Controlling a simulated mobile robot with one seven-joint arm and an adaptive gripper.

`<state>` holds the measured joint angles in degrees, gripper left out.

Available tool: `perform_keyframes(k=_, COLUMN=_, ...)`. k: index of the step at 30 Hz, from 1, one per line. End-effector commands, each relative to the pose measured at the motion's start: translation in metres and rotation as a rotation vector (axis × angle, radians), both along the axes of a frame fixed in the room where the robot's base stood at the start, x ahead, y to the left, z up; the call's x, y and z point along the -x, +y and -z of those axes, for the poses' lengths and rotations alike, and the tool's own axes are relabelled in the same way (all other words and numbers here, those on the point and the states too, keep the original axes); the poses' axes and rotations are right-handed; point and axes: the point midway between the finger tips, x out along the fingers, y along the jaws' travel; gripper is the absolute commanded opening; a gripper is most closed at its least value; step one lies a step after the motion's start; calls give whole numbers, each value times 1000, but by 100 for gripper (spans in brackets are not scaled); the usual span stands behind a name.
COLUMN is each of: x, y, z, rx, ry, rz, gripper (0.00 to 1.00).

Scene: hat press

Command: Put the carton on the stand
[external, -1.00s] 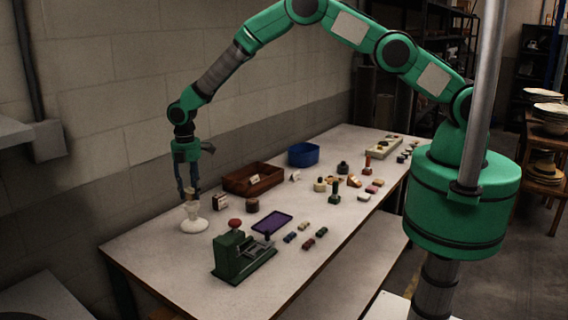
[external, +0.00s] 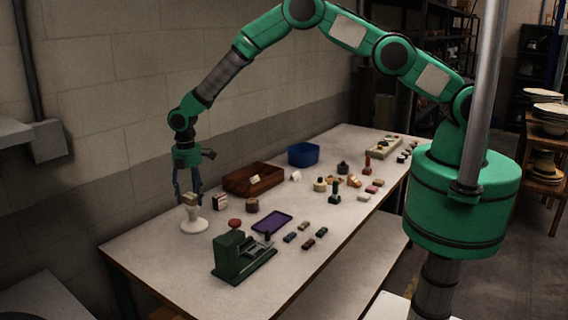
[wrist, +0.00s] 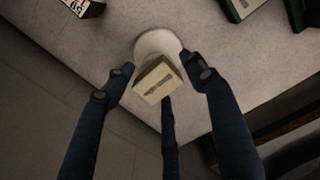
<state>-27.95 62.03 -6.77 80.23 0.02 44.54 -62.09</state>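The small tan carton (external: 190,199) sits on top of the white round-footed stand (external: 194,226) near the table's far left edge. In the wrist view the carton (wrist: 158,82) shows a pale face with a dark mark, with the stand's white round part (wrist: 157,43) behind it. My gripper (external: 189,192) points down over the stand, with its dark fingers spread around the carton. In the wrist view my gripper (wrist: 157,68) has visible gaps between the side fingers and the carton. The third finger is close below the carton; whether it touches is unclear.
A green press with a red knob (external: 240,256) stands in front of the stand. The table's near left corner is clear.

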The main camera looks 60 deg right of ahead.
Motion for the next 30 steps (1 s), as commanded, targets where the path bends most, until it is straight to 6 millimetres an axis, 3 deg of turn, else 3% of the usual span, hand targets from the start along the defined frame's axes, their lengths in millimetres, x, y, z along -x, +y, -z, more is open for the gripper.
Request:
perform_keyframes(k=14, x=0, y=0, z=-15, rx=0, ry=0, rz=0, gripper=55)
perform_keyframes(k=30, x=-1, y=0, z=-92, rx=-1, ry=-1, rz=0, gripper=55)
